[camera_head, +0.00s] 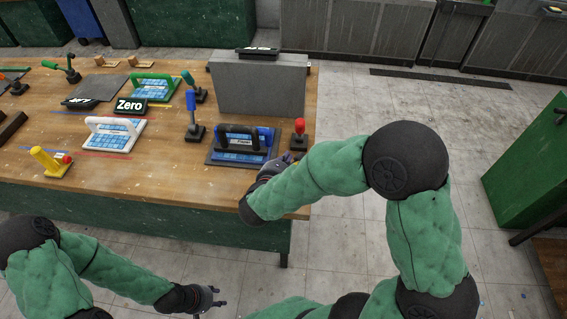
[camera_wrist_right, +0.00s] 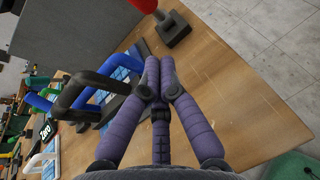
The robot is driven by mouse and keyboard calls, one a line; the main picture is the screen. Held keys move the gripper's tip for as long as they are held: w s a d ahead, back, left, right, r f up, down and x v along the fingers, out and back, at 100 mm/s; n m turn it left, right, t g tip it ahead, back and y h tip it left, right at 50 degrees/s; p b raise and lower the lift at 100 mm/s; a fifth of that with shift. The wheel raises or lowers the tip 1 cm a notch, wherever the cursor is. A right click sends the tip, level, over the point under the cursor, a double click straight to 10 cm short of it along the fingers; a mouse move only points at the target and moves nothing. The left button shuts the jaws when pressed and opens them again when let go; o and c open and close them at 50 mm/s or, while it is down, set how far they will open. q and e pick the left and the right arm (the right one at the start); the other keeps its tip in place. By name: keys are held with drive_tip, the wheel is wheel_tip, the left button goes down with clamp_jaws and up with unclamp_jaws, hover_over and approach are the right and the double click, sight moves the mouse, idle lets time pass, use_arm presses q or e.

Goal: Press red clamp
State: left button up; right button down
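The red clamp (camera_head: 300,126) stands upright on a black base at the right end of the wooden table. In the right wrist view its red handle (camera_wrist_right: 143,5) is cut off by the top edge, and its black base (camera_wrist_right: 174,29) shows just beyond my fingertips. My right gripper (camera_head: 280,161) is on the near side of the clamp, over the table's right end. In the wrist view its purple fingers (camera_wrist_right: 159,68) are together, with nothing seen between them, apart from the clamp. My left gripper (camera_head: 217,297) is low in front of the table, its fingers apart and empty.
A blue-handled clamp (camera_head: 192,115) stands farther left. A grey block (camera_head: 258,84) stands behind. The table (camera_head: 200,174) is bare along its front right edge.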

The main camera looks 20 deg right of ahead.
sight(299, 132)
drive_tip(key=w+d+b, duration=0.1)
drive_tip(key=w+d, duration=0.5)
drive_tip(key=shift+f, duration=0.15)
idle(0.4)
drive_tip(key=shift+w+d+r+p, duration=0.1)
drive_tip(key=shift+w+r+p, duration=0.1)
drive_tip(key=shift+r+p, duration=0.25)
drive_tip(key=shift+f, duration=0.15)
drive_tip(key=shift+d+g+y+p, duration=0.1)
drive_tip(key=shift+g+y+p, duration=0.2)
drive_tip(key=shift+p, duration=0.05)
